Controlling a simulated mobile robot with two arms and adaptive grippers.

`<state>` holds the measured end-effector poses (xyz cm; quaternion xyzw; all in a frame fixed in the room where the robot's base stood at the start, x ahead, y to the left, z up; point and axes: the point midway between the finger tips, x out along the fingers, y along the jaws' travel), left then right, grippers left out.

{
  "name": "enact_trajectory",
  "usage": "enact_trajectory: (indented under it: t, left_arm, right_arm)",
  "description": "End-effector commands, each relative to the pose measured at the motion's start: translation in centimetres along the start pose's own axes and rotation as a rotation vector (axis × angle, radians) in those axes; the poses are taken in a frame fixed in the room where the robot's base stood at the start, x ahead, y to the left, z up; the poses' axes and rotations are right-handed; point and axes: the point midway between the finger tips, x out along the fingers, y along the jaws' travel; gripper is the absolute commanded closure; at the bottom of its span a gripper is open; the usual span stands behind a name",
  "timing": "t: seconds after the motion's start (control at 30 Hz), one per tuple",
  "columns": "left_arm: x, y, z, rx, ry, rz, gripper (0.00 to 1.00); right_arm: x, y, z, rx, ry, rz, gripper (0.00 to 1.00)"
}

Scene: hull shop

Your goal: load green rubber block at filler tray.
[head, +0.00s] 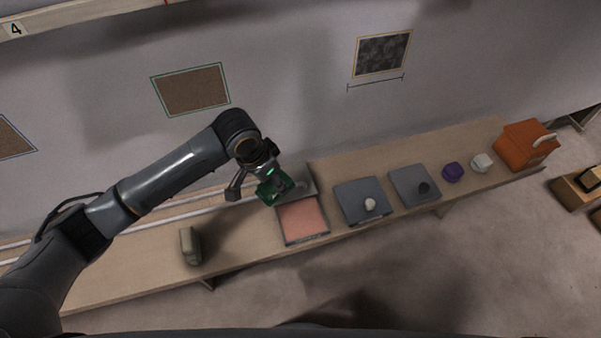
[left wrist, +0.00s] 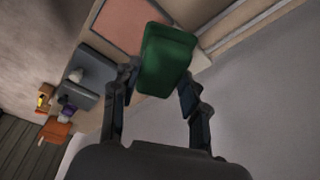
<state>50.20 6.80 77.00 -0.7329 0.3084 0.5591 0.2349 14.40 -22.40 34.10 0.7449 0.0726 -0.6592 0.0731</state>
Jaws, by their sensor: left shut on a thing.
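The green rubber block (head: 274,188) is held in my left gripper (head: 262,186), above the bench at the back edge of the filler tray. In the left wrist view the green block (left wrist: 166,62) sits between the two fingers of my left gripper (left wrist: 160,90). The filler tray (head: 303,220) is a shallow tray with a pinkish-orange inside and a grey rim. It also shows in the left wrist view (left wrist: 132,25), beyond the block. I cannot tell how high the block is over the bench. My right gripper is in neither view.
A purple block (head: 452,172), a white lump (head: 481,162) and an orange box (head: 525,145) stand farther right. A beige block (head: 190,246) stands left.

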Motion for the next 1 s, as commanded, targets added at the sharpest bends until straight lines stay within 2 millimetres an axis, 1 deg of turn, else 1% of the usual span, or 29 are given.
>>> enact_trajectory:
  t: [0.03,0.1,0.2,0.3,0.37,0.47,0.67,1.0]
  left_arm:
    - [-0.3,1.4,-0.9,0.078,-0.005,0.033,0.81]
    - [0.9,2.9,-1.6,0.19,-0.004,0.062,0.81]
    - [2.3,4.5,-2.0,0.315,-0.003,0.093,0.81]
    - [3.3,5.7,-2.2,0.396,-0.002,0.113,0.81]
    - [3.7,6.0,-2.2,0.424,-0.001,0.119,0.81]
    - [4.3,6.2,-2.2,0.445,0.001,0.122,0.81]
    - [5.4,6.2,-1.8,0.446,0.0,0.122,0.81]
    - [8.6,6.1,-0.9,0.444,-0.001,0.121,0.81]
  right_arm:
    - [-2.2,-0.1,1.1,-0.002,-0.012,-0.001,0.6]
    - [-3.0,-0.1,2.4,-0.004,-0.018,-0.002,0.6]
    - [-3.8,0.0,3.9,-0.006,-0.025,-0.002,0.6]
    - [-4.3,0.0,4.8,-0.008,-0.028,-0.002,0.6]
    - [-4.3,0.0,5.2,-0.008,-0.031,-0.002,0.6]
    - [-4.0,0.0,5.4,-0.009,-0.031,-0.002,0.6]
    - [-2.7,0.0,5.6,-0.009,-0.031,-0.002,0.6]
    - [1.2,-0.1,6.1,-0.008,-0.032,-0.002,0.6]
